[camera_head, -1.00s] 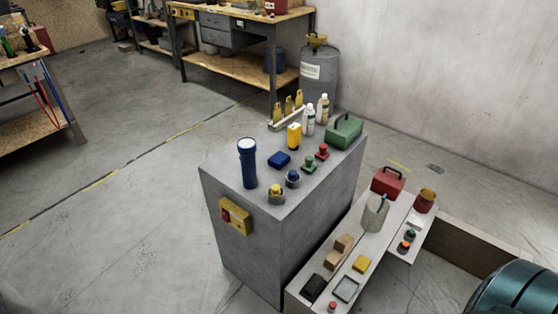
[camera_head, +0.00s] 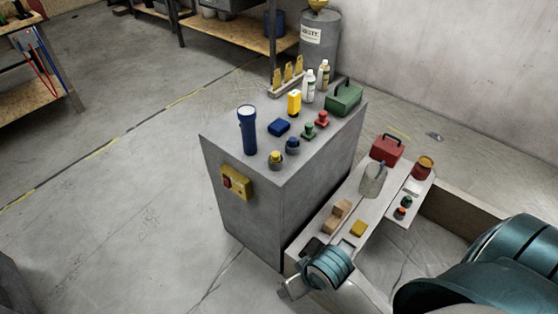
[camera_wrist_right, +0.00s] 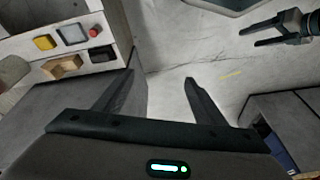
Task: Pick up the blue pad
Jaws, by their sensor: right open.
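The blue pad (camera_head: 279,127) is a small flat blue block on top of the grey cabinet (camera_head: 290,170). It lies between the upright blue flashlight (camera_head: 248,130) and the yellow item (camera_head: 294,103). In the head view my right wrist is low, in front of the cabinet's lower right side and well below the pad. In the wrist view my right gripper (camera_wrist_right: 160,84) is open, with nothing between its fingers and bare floor beyond. My left gripper (camera_wrist_right: 262,31) shows at the top right of the wrist view, fingers apart and empty. The pad is not seen there.
Small knobs (camera_head: 292,145), white bottles and a green case (camera_head: 343,98) crowd the cabinet top. The low shelf (camera_head: 330,255) on the right holds blocks, a jug and a red box (camera_head: 387,149). The floor left of the cabinet is free.

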